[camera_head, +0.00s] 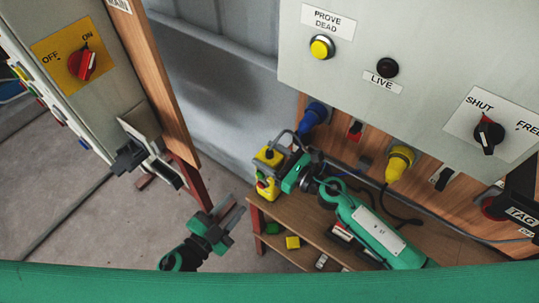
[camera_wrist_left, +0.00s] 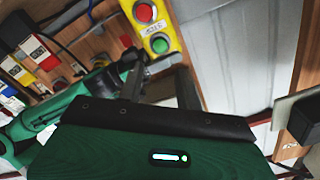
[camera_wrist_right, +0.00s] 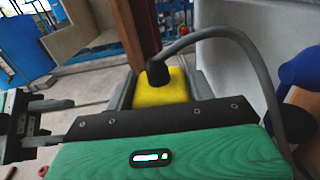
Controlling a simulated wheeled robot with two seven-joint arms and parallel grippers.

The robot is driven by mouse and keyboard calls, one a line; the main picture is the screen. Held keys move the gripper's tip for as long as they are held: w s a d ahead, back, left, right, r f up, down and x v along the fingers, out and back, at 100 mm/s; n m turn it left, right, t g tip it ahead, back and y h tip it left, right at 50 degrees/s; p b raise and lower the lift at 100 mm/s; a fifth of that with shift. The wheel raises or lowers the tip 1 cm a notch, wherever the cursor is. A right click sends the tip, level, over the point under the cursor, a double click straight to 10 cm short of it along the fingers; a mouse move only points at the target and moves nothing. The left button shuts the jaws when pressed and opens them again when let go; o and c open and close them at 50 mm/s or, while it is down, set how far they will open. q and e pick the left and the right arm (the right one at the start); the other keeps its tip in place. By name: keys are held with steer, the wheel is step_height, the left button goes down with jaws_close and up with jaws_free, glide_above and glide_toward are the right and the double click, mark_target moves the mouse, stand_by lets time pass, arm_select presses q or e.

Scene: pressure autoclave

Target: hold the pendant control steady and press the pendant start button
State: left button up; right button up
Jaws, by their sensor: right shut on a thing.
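The yellow pendant control (camera_head: 269,158) hangs upright on a grey cable at the left end of the wooden bench. My right gripper (camera_head: 273,170) is shut on its upper body. In the right wrist view the yellow pendant top (camera_wrist_right: 160,88) sits between the fingers. The left wrist view shows its red button (camera_wrist_left: 145,12), a white label and the green button (camera_wrist_left: 159,45) below; the label is too small to read surely. My left gripper (camera_head: 233,213) is open and empty, apart from the pendant, to its lower left. It also shows in the right wrist view (camera_wrist_right: 60,123).
A grey panel (camera_head: 400,40) with lamps and a rotary switch stands above the wooden bench (camera_head: 290,222). Blue (camera_head: 314,115) and yellow (camera_head: 398,163) plugs stick out below it. A cabinet with a red switch (camera_head: 83,65) stands at left. Floor between is clear.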

arm_select(q)
jaws_close()
stand_by(1.5)
